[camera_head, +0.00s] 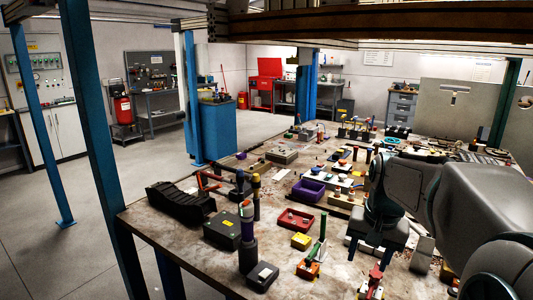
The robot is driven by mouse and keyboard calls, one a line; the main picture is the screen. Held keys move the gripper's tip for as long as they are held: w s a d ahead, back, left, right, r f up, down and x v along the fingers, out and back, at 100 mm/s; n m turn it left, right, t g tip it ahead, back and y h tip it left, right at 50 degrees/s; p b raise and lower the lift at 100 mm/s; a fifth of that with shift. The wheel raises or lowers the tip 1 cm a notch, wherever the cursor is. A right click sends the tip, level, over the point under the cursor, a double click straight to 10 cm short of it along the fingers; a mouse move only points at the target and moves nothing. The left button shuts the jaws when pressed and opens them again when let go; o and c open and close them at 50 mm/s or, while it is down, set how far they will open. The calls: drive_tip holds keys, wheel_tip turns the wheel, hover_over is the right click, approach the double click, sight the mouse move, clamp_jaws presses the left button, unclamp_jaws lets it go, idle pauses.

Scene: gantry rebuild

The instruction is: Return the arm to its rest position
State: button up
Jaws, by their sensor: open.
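My arm (440,195) reaches in from the right edge and bends down over the right part of the workbench (165,232). My gripper (366,250) points down above the bench top, with its two fingers apart. I see nothing between them. The arm hides part of the bench behind it.
The bench is crowded. Near the gripper are a red tray (295,219), a yellow block (301,241), an orange piece with a green handle (309,268) and a purple bin (308,190). A blue post (100,150) and overhead beams (380,20) frame the bench. Open floor lies left.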

drive_tip(key=s+a+f+n, duration=0.2)
drive_tip(key=s+a+f, duration=0.1)
drive_tip(key=s, duration=0.4)
drive_tip(key=s+a+f+n+t, duration=0.1)
drive_tip(key=s+a+f+n, duration=0.2)
drive_tip(key=s, duration=0.5)
drive_tip(key=shift+a+f+t, duration=0.2)
drive_tip(key=shift+a+t, duration=0.1)
drive_tip(key=shift+a, duration=0.25)
drive_tip(key=c, duration=0.3)
drive_tip(key=shift+a, duration=0.15)
